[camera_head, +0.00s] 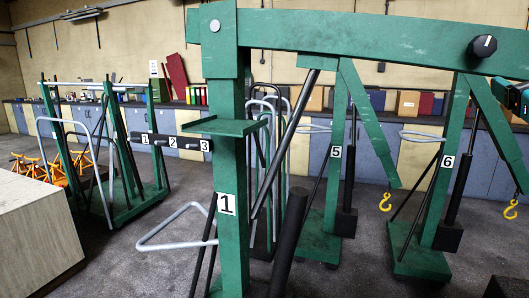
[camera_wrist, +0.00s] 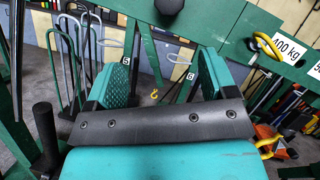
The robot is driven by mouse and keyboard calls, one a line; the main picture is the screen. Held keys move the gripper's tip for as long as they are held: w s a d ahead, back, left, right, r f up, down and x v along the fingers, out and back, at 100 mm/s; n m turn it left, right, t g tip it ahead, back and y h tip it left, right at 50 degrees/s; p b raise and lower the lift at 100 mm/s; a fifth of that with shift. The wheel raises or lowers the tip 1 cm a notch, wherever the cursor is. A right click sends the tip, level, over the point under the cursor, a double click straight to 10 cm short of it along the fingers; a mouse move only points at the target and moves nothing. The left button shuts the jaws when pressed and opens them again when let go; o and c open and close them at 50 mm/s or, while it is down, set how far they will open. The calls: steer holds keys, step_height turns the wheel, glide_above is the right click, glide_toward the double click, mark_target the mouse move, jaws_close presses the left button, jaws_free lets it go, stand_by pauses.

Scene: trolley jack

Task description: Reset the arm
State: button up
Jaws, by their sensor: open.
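My gripper (camera_wrist: 155,80) shows in the wrist view as two teal textured fingers, spread apart beyond a dark grey cross plate with bolts. No object shows between the fingers; the floor and distant cranes are seen through the gap. A teal and black part at the right edge of the head view may be my arm, but it is mostly cut off. A large green crane (camera_head: 228,150) labelled 1 stands close in front in the head view. Its boom (camera_head: 390,38) runs right across the top. In the wrist view, a green beam with a "400 kg" label (camera_wrist: 289,50) is close by.
Green cranes labelled 5 (camera_head: 335,180) and 6 (camera_head: 440,190) stand behind, with yellow hooks (camera_head: 385,202) hanging. A pale block (camera_head: 35,235) is at left, near orange jack stands (camera_head: 30,165). Cabinets line the back wall. Some grey floor (camera_head: 130,265) is clear.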

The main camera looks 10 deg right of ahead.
steer(key=w+a+f+n+g+y, duration=0.2)
steer(key=a+f+n+y, duration=0.2)
steer(key=a+n, duration=0.35)
steer(key=w+a+f+n+g+y, duration=0.25)
steer(key=a+f+n+y, duration=0.3)
steer(key=a, duration=0.35)
steer(key=w+a+f+n+g+y, duration=0.2)
steer(key=a+f+n+g+y, duration=0.15)
steer(key=a+n, duration=0.45)
steer(key=s+a+f+n+g+y, duration=0.2)
steer(key=s+a+f+n+g, duration=0.4)
steer(key=a+n, duration=0.35)
steer(key=s+a+f+n+g+h, duration=0.1)
steer(key=s+a+f+n+g, duration=0.1)
steer(key=s+n, duration=0.4)
steer(key=s+a+f+n+g+h, duration=0.2)
steer(key=s+f+n+g, duration=0.2)
steer(key=s+n, duration=0.2)
steer(key=shift+s+a+f, duration=0.2)
steer(key=shift+s+a, duration=0.15)
steer(key=shift+s, duration=0.55)
